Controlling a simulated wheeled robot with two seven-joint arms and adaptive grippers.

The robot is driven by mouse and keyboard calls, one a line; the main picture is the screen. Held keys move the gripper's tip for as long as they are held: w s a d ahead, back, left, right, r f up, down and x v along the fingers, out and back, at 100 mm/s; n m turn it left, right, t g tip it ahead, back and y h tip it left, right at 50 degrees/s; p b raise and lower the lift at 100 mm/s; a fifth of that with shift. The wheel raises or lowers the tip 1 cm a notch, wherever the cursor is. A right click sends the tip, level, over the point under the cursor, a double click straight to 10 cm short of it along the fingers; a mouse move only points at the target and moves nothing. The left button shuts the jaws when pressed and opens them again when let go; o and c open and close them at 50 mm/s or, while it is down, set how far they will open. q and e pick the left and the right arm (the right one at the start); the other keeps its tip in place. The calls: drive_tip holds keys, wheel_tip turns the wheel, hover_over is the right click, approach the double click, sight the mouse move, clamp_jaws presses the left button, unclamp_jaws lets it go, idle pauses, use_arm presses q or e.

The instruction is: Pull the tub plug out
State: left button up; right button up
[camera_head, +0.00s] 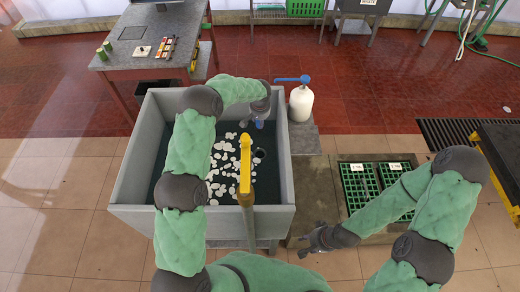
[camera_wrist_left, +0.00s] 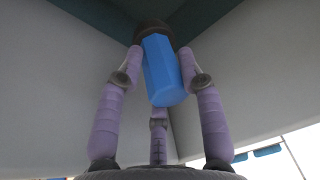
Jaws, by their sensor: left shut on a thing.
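The grey tub (camera_head: 136,152) stands left of centre in the head view, with dark water and many white floating pieces inside. My left gripper (camera_head: 258,112) reaches into its far right corner. In the left wrist view the gripper (camera_wrist_left: 161,58) is shut on the blue six-sided handle (camera_wrist_left: 165,82) of the plug. A dark round part (camera_wrist_left: 152,26) shows at the handle's far end, close to where the tub walls meet. I cannot tell whether it is seated. A bit of blue (camera_head: 259,124) shows under the gripper in the head view. My right gripper (camera_head: 310,240) hangs right of the tub; its fingers are too small to judge.
A yellow spout (camera_head: 245,165) stands over the tub's front middle. A white bottle (camera_head: 301,103) with a blue top (camera_head: 292,79) stands beside the far right corner. Green crates (camera_head: 358,188) lie at right. A grey table (camera_head: 150,40) is behind left.

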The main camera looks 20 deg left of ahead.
use_arm(q)
drive_tip(key=w+p+v, duration=0.1)
drive_tip(key=p+v, duration=0.2)
drive_tip(key=v, duration=0.5)
drive_tip(key=w+a+r+p+v, duration=0.1)
drive_tip(key=w+p+v, duration=0.1)
drive_tip(key=p+v, duration=0.2)
drive_tip(key=v, duration=0.3)
drive_tip(key=shift+w+r, duration=0.2)
drive_tip(key=shift+r, duration=0.15)
